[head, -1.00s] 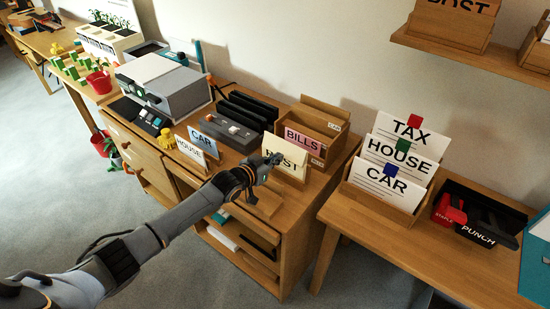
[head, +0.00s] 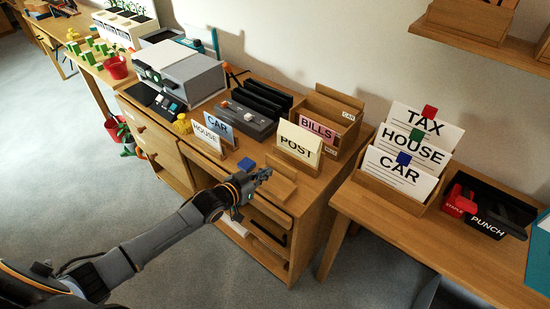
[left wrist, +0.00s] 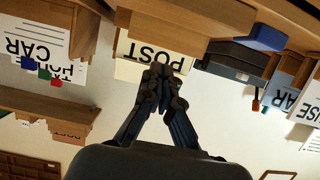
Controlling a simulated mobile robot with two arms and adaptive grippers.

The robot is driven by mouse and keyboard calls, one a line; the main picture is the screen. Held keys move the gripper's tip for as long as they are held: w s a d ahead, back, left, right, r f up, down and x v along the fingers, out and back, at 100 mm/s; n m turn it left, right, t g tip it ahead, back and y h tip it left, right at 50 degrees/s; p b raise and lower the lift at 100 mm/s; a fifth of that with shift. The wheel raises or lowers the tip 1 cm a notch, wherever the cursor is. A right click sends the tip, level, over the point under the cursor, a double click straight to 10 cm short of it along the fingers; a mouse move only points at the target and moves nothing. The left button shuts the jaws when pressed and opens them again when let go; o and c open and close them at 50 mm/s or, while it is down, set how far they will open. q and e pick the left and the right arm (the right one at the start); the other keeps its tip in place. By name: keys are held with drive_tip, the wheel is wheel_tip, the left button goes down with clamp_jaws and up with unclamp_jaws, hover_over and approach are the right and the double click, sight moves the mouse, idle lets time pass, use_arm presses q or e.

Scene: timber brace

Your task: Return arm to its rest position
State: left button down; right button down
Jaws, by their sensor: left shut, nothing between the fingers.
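My left gripper (head: 262,177) is shut and empty in the head view, its tip in front of the front edge of the wooden desk. In the left wrist view its closed fingers (left wrist: 160,82) point toward the POST card, with nothing between them. The POST card (head: 299,143) stands in a wooden holder on the desk and also shows in the left wrist view (left wrist: 154,52). My right gripper does not show in either view.
The desk (head: 235,158) carries HOUSE and CAR cards, a BILLS box (head: 318,127), a blue block (head: 247,164) and a grey printer-like machine (head: 180,72). On the right table (head: 472,250) stand a card box (head: 392,191) and a stapler and punch tray.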

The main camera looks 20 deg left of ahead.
use_arm(q)
drive_tip(key=shift+s, duration=0.1)
drive_tip(key=s+d+f+g+y, duration=0.1)
drive_tip(key=s+d+f+g, duration=0.15)
drive_tip(key=s, duration=0.45)
drive_tip(key=s+d+f+g, duration=0.1)
drive_tip(key=s+d+g, duration=0.1)
drive_tip(key=s+d, duration=0.35)
drive_tip(key=s+a+r+n+g+y, duration=0.1)
drive_tip(key=s+a+r+g+y, duration=0.15)
drive_tip(key=s, duration=0.75)
drive_tip(key=s+a+r+n+g+y, duration=0.1)
drive_tip(key=s+a+g, duration=0.2)
drive_tip(key=s, duration=0.7)
wheel_tip(320, 180, down, 25)
drive_tip(key=s+g, duration=0.1)
drive_tip(key=s, duration=0.1)
drive_tip(key=s+a+f+g, duration=0.1)
drive_tip(key=s+a+f, duration=0.2)
drive_tip(key=s+f, duration=1.4)
drive_tip(key=shift+a+f+g, duration=0.15)
drive_tip(key=shift+f+g, duration=0.1)
drive_tip(key=shift+g, duration=0.05)
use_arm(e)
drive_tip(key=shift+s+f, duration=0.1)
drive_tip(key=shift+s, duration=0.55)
